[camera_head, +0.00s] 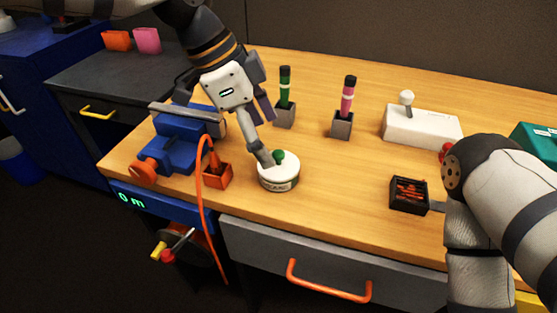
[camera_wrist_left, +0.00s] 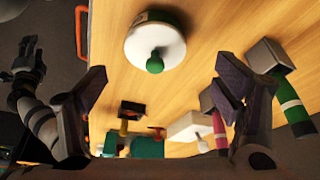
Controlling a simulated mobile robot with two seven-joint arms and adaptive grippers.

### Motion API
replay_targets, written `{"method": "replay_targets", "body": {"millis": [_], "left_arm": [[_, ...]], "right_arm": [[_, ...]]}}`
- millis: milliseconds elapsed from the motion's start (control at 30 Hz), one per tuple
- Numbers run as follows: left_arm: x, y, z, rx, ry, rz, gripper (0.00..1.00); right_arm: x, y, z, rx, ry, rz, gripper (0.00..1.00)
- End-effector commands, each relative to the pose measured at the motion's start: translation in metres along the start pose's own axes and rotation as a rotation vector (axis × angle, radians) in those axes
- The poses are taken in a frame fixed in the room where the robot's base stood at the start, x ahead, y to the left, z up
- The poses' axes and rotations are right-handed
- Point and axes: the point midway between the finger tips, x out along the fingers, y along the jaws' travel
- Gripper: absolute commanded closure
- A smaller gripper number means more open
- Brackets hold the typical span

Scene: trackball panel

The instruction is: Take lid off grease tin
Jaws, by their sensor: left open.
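In the left wrist view, the lid (camera_wrist_left: 140,38) and the knob (camera_wrist_left: 154,63) show between and beyond the fingers. My left gripper (camera_head: 266,139) is open above the tin, with one finger close to the knob in the head view; I cannot tell whether it touches. My right arm comes in at the right; its gripper is not clearly shown.
A blue vise (camera_head: 180,140) and an orange holder (camera_head: 217,176) with an orange cable stand left of the tin. Green (camera_head: 285,85) and pink (camera_head: 348,97) markers stand behind in grey blocks. Bench between is clear.

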Motion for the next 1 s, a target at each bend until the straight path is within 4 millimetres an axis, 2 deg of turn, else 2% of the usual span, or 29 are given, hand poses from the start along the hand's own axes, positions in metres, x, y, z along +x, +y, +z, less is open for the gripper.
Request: {"method": "replay_targets", "body": {"millis": [200,467,633,800,1000], "left_arm": [[0.039,0.006,-0.008,0.001,-0.002,0.002,0.17],[0.044,0.006,-0.008,0.000,0.000,-0.002,0.17],[0.044,0.006,-0.008,0.000,0.000,-0.001,0.53],[0.044,0.006,-0.007,0.000,-0.001,0.000,0.77],[0.045,0.006,-0.007,0.000,-0.003,0.003,0.77]], "right_arm": [[-0.001,0.000,-0.001,0.000,0.002,0.000,0.60],[-0.001,0.000,-0.001,0.000,0.002,0.000,0.60],[-0.001,0.000,-0.001,0.000,0.002,0.000,0.60],[0.000,0.000,-0.001,0.000,0.002,0.000,0.60],[0.000,0.000,0.000,0.000,0.001,0.000,0.60]]}}
